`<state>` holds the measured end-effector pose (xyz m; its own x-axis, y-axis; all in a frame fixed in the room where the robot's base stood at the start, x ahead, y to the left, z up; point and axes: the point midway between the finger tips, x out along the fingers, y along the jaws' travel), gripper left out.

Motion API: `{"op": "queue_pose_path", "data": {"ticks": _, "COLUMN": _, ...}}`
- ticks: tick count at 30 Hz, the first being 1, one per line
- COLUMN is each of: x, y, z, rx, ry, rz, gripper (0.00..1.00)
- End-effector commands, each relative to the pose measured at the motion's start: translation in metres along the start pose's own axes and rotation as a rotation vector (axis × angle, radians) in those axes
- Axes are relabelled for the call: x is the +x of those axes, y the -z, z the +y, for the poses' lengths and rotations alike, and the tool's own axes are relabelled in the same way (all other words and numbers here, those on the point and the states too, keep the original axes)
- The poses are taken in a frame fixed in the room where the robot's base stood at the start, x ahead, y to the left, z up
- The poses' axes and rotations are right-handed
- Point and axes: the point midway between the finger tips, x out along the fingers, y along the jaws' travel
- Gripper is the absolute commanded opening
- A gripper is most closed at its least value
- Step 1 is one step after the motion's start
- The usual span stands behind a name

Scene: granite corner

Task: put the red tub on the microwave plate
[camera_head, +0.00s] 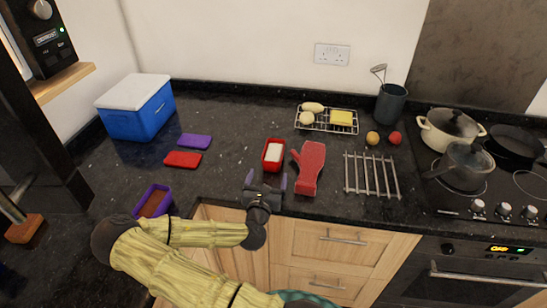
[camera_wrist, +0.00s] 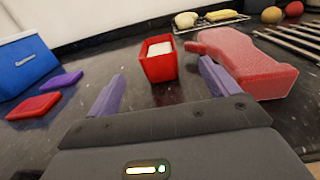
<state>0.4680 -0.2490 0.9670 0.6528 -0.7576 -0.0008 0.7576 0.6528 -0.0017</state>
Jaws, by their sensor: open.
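The red tub (camera_head: 273,163) stands upright on the dark counter and holds something white. It also shows in the wrist view (camera_wrist: 159,69), ahead of my fingers and a little above the middle of the picture. My gripper (camera_head: 264,182) is open and empty, just in front of the tub and apart from it. Its two purple fingers show in the wrist view (camera_wrist: 156,88) with bare counter between them. The microwave (camera_head: 38,30) is only partly in view at the upper left, on a wooden shelf. Its plate cannot be seen.
A red oven mitt (camera_head: 309,168) lies close to the tub's right, with a metal rack (camera_head: 371,175) beyond it. Red (camera_head: 182,159) and purple (camera_head: 195,141) lids, a purple tub (camera_head: 152,201) and a blue cooler (camera_head: 136,108) are left. Pots stand on the hob at right.

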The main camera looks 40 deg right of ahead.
Motion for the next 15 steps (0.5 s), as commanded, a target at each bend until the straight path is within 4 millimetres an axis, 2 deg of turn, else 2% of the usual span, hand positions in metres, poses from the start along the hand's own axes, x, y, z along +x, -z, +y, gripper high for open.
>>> {"op": "queue_pose_path", "data": {"ticks": 9, "x": 0.056, "y": -0.002, "z": -0.004, "rx": 0.003, "ry": 0.008, "rz": 0.000, "gripper": 0.87}}
{"op": "queue_pose_path", "data": {"ticks": 15, "x": 0.069, "y": 0.000, "z": -0.004, "rx": 0.001, "ry": 0.007, "rz": 0.000, "gripper": 0.87}}
